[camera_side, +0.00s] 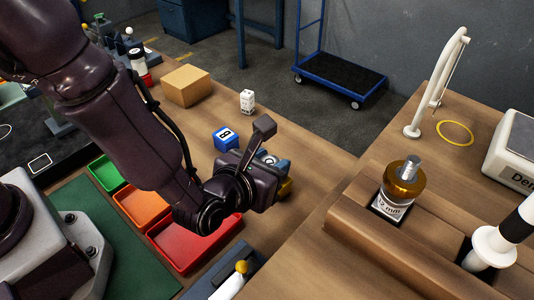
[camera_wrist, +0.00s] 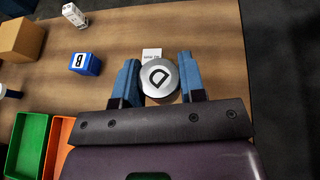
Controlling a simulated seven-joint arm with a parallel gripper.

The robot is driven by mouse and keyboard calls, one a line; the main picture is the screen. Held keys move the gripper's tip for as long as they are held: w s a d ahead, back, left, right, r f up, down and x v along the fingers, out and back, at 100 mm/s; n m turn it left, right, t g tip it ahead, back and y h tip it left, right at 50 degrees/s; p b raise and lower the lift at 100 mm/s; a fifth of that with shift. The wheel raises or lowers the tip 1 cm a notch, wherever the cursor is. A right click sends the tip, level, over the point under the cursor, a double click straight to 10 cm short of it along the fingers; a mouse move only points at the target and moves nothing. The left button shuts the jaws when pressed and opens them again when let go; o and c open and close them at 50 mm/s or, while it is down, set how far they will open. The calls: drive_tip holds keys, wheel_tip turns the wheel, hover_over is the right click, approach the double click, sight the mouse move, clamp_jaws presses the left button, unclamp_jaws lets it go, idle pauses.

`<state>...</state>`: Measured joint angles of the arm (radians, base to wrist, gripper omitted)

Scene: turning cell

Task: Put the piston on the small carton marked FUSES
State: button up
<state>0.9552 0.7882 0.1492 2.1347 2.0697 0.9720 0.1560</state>
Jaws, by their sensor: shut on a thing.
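In the side view my gripper (camera_side: 277,168) is above the wooden bench, and my wrist hides most of the held piece. A small upright white box with dark marks (camera_side: 247,101) stands on the bench beyond a blue cube. It may be the FUSES carton, but its lettering is too small to read. It also shows at the upper left of the wrist view (camera_wrist: 73,15), apart from my gripper.
The blue cube marked B (camera_side: 225,138) stands between my gripper and the white box. A brown box (camera_side: 186,85) is farther left. Green (camera_side: 107,172), orange (camera_side: 141,205) and red (camera_side: 190,248) trays lie nearer. A brass piece (camera_side: 404,180) stands at right.

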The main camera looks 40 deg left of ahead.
drive_tip(key=w+a+r+n+g+y, duration=0.1)
drive_tip(key=w+a+r+n+y, duration=0.2)
drive_tip(key=a, duration=0.8)
drive_tip(key=w+a+r+n+g+y, duration=0.1)
drive_tip(key=w+a+n+y, duration=0.2)
drive_tip(key=a, duration=0.8)
drive_tip(key=s+a+r+n+g+y, duration=0.1)
drive_tip(key=a+r, duration=0.1)
drive_tip(key=a, duration=0.8)
drive_tip(key=s+a+r+n+g+y, duration=0.1)
drive_tip(key=s+a+r, duration=0.1)
drive_tip(key=a, duration=0.8)
hover_over(184, 76)
drive_tip(key=shift+m, duration=0.3)
drive_tip(key=f, duration=0.9)
drive_tip(key=shift+s+d+f, duration=0.1)
drive_tip(key=shift+s+f, duration=0.15)
drive_tip(key=shift+f, duration=0.1)
drive_tip(key=shift+w+f, duration=0.15)
drive_tip(key=shift+f, duration=0.05)
drive_tip(key=shift+w+f, duration=0.2)
drive_tip(key=shift+f, duration=1.6)
drive_tip(key=shift+f, duration=0.1)
